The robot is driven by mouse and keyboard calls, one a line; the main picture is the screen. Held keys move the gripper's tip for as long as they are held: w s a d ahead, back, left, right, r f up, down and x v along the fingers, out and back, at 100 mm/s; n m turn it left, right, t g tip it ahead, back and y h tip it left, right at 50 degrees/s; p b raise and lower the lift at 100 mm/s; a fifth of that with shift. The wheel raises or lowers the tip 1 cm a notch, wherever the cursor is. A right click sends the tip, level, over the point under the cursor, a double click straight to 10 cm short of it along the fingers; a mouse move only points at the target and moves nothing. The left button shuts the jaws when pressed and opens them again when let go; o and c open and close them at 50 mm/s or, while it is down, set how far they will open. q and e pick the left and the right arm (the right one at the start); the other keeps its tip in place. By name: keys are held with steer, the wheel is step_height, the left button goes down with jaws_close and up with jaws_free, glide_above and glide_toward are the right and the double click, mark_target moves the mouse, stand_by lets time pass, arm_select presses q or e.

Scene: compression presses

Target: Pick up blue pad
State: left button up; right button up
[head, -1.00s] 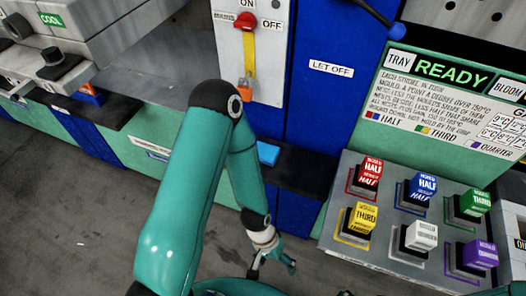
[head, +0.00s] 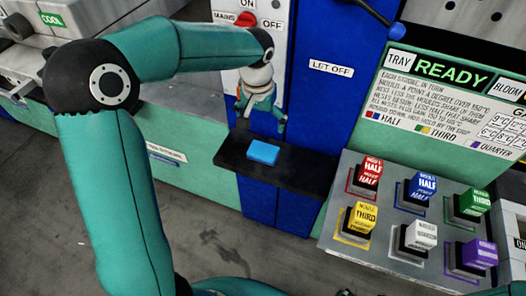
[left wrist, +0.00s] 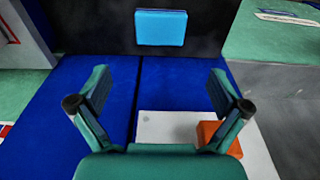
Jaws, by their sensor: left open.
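The blue pad (head: 263,151) lies flat on a dark shelf (head: 300,172) in front of the blue press cabinet. In the left wrist view the blue pad (left wrist: 161,27) shows near the top, beyond the fingertips. My left gripper (head: 261,118) is open and empty, above and behind the pad, close to the white switch panel. In the left wrist view its two fingers (left wrist: 160,80) are spread wide with nothing between them. The gripper is apart from the pad. My right gripper does not show.
A panel of coloured blocks (head: 345,255) stands at the right, below a READY sign (head: 449,70). The red mains handle (head: 248,20) is close to my left wrist. An orange block (left wrist: 218,137) shows behind the left gripper's right finger. Open floor lies in front.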

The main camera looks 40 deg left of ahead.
arm_select(q)
glide_above(263, 150)
steer(key=f, duration=0.8)
steer(key=shift+s+d+f, duration=0.2)
steer(key=shift+s+f, duration=0.2)
steer(key=shift+w+a+f+p, duration=0.1)
steer(key=shift+w+f+p, duration=0.1)
steer(key=shift+f, duration=0.7)
steer(key=shift+w+a+f+p, duration=0.1)
steer(key=shift+f+p, duration=0.15)
steer(key=shift+f, duration=0.6)
steer(key=shift+w+f+p, duration=0.15)
steer(key=shift+f+p, duration=0.05)
steer(key=shift+f, duration=0.7)
steer(key=c, duration=0.5)
